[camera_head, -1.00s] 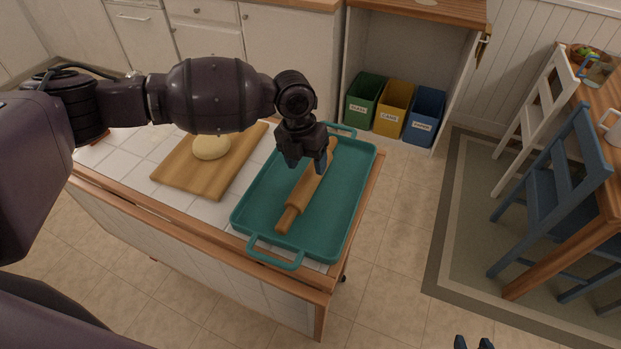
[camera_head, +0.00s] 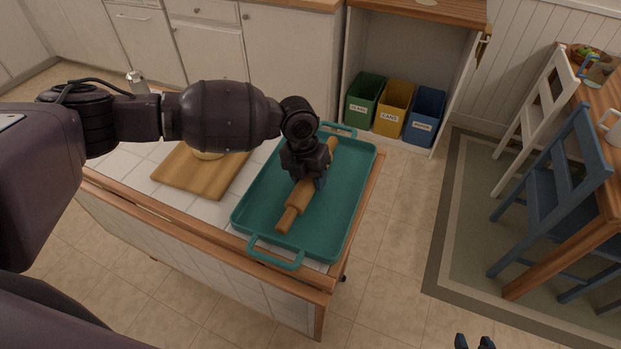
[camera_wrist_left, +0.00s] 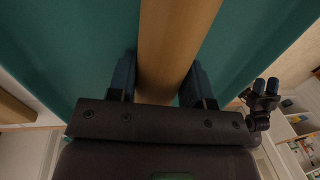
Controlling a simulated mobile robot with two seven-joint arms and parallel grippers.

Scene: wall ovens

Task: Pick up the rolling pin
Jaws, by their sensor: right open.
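The wooden rolling pin (camera_head: 298,202) lies lengthwise in the teal tray (camera_head: 256,205) on the tiled cart. My left gripper (camera_head: 312,184) is down over the middle of the pin. In the left wrist view, the left gripper (camera_wrist_left: 162,82) has one finger on each side of the pin (camera_wrist_left: 172,40). The fingers look very close to the wood, but whether they press on it I cannot tell. The arm hides part of the pin in the head view. My right gripper (camera_head: 474,342) shows only at the bottom edge, open and away from the tray.
A cutting board (camera_head: 190,178) with dough (camera_head: 208,155), partly hidden by my left arm, lies left of the tray. Green (camera_head: 363,101), yellow (camera_head: 392,109) and blue (camera_head: 424,117) bins stand beyond it. A blue chair (camera_head: 555,195) is at the right; the floor between is clear.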

